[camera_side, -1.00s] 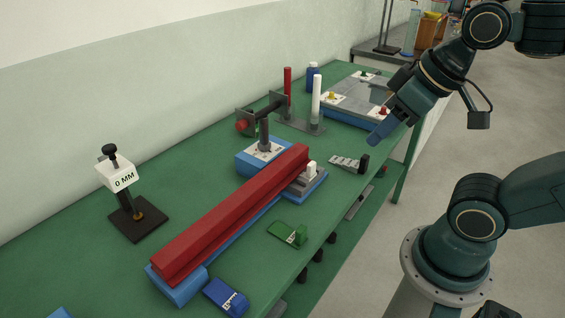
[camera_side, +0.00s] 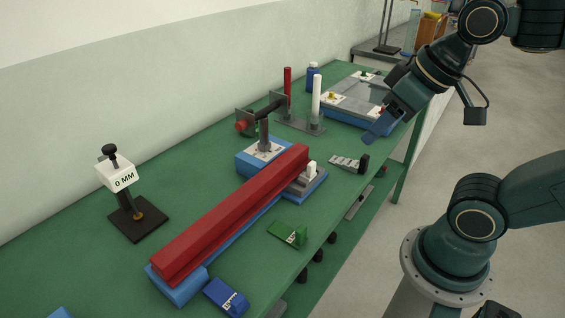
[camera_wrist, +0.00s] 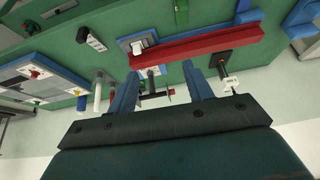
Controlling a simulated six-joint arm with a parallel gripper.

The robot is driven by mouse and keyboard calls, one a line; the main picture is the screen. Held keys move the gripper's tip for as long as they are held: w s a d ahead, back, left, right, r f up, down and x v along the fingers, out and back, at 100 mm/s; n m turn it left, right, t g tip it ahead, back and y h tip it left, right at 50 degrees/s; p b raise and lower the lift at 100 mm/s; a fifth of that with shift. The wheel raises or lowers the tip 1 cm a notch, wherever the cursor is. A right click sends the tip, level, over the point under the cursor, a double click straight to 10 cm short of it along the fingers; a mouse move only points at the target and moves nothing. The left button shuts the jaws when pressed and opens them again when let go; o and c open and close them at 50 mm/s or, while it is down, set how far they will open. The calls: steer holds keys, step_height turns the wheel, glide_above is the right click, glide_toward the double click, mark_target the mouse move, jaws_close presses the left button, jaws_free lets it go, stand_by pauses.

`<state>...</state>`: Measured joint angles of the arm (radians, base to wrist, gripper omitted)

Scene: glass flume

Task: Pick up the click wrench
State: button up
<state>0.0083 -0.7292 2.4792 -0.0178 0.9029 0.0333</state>
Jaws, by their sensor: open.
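I cannot tell for sure which thing is the click wrench. A small grey piece with a black end (camera_side: 349,163) lies near the bench's front edge. It also shows at upper left in the wrist view (camera_wrist: 91,39). My gripper (camera_side: 371,137) is open and empty, above the bench's far right part. In the wrist view its two blue fingers (camera_wrist: 160,70) stand apart, with the dark bar seen beyond, between them.
A long red beam (camera_side: 230,215) lies along the green bench (camera_side: 75,225). A 0 MM gauge (camera_side: 118,178) stands at left. White (camera_side: 316,95) and red (camera_side: 287,85) upright tubes stand behind. A grey-topped blue tray (camera_side: 350,95) lies at the far end. A green piece (camera_side: 288,234) lies in front.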

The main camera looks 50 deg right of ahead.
steer(key=w+a+r+m+y, duration=0.1)
steer(key=w+r+m, duration=0.35)
steer(key=w, duration=0.45)
steer(key=m+g+y, duration=0.3)
steer(key=m+y, duration=0.1)
steer(key=m, duration=0.9)
glide_above(264, 110)
steer(key=s+d, duration=0.2)
steer(key=d, duration=0.3)
step_height(264, 110, down, 7)
steer(key=shift+a+r, duration=0.15)
steer(key=shift+a, duration=0.1)
steer(key=shift+x, duration=4.3)
steer(key=shift+s+d, duration=0.1)
steer(key=shift+s, duration=0.1)
steer(key=shift+x, duration=2.7)
